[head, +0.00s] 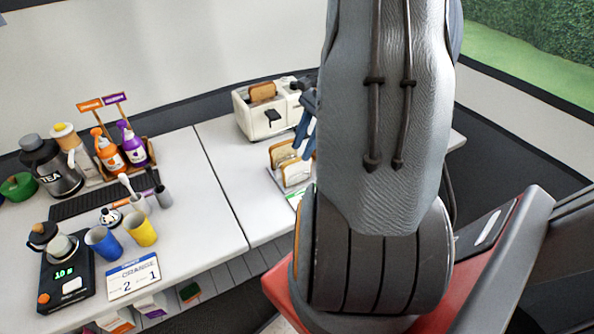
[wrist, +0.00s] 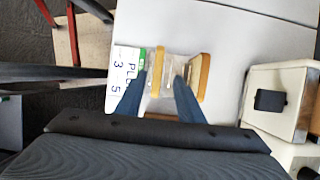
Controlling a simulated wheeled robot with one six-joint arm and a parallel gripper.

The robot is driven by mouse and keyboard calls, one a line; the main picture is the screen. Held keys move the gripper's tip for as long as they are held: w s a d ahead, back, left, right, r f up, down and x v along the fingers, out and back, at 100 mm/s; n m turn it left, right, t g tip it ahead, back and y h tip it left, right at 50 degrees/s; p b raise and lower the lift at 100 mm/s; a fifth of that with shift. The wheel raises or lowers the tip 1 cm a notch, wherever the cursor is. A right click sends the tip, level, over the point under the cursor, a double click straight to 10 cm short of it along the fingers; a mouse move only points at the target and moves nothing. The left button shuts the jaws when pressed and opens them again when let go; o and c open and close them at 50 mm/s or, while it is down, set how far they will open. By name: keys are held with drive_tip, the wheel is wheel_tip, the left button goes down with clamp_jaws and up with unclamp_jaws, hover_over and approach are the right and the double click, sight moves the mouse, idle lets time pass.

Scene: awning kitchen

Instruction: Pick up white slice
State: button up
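Two bread slices stand upright, apart, in a small rack beside the toaster. The front slice has a pale, white face (head: 297,173); in the wrist view it appears to be the left slice (wrist: 157,70), seen edge-on with a light crust. The other slice (head: 281,153) is browner and is the right one in the wrist view (wrist: 200,76). My gripper (wrist: 162,80) is open above the rack, its dark blue fingers on either side of the pale slice, with a gap visible. The brown slice is outside the right finger. In the head view my arm hides part of the gripper.
A cream toaster (head: 262,112) holding a brown slice stands behind the rack; it is right in the wrist view (wrist: 285,98). A price card (wrist: 125,80) lies left of the rack. Bottles (head: 108,155), cups (head: 140,230) and a scale (head: 68,280) occupy the left table. White tabletop between is clear.

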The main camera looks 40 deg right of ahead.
sight(298, 159)
drive_tip(key=shift+s+p+x, duration=0.1)
drive_tip(key=shift+p+x, duration=0.35)
drive_tip(key=shift+x, duration=1)
drive_tip(key=shift+s+p+x, duration=0.15)
drive_tip(key=shift+p+x, duration=0.3)
drive_tip(key=shift+x, duration=1)
drive_tip(key=shift+a, duration=0.1)
drive_tip(key=shift+r, duration=0.1)
clamp_jaws()
